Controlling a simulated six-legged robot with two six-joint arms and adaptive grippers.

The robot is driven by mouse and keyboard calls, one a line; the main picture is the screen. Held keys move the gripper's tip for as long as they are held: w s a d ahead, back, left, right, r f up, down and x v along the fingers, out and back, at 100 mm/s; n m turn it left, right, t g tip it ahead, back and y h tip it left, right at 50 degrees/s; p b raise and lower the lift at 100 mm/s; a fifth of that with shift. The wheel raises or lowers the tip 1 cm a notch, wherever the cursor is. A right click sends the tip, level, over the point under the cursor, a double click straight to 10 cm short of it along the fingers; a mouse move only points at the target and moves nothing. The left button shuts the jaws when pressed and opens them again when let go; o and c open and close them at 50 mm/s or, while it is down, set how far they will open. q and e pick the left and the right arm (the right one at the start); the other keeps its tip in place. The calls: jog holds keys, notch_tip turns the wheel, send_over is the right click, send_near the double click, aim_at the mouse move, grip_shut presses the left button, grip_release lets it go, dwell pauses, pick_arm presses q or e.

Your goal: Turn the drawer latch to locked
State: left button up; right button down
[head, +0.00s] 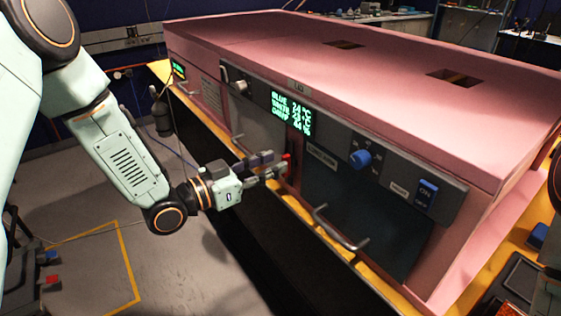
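The pink foam enclosure (400,85) has a dark drawer front (350,205) with a metal bar handle (340,228); the drawer looks shut. A small red part (287,158), which looks like the drawer latch, stands upright on the front between the grey left panel and the dark drawer. My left gripper (277,167) reaches in from the left, with its fingertips at or right beside this red part. The fingers partly cover its surroundings, and I cannot tell whether they touch it or how far apart they are. My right gripper is not in view; only pieces of my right arm show at the right edge.
A green-lit display (291,113), a blue knob (361,158) and a blue rocker switch (427,192) marked ON are above the drawer. A grey panel (258,128) with its own handle is to the left. A yellow ledge (300,212) runs below the front.

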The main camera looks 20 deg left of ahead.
aim_at(282, 159)
pick_arm(q)
jog(key=shift+x, duration=1.25)
jog(key=shift+w+d, duration=0.2)
jog(key=shift+s+a, duration=0.1)
grip_shut()
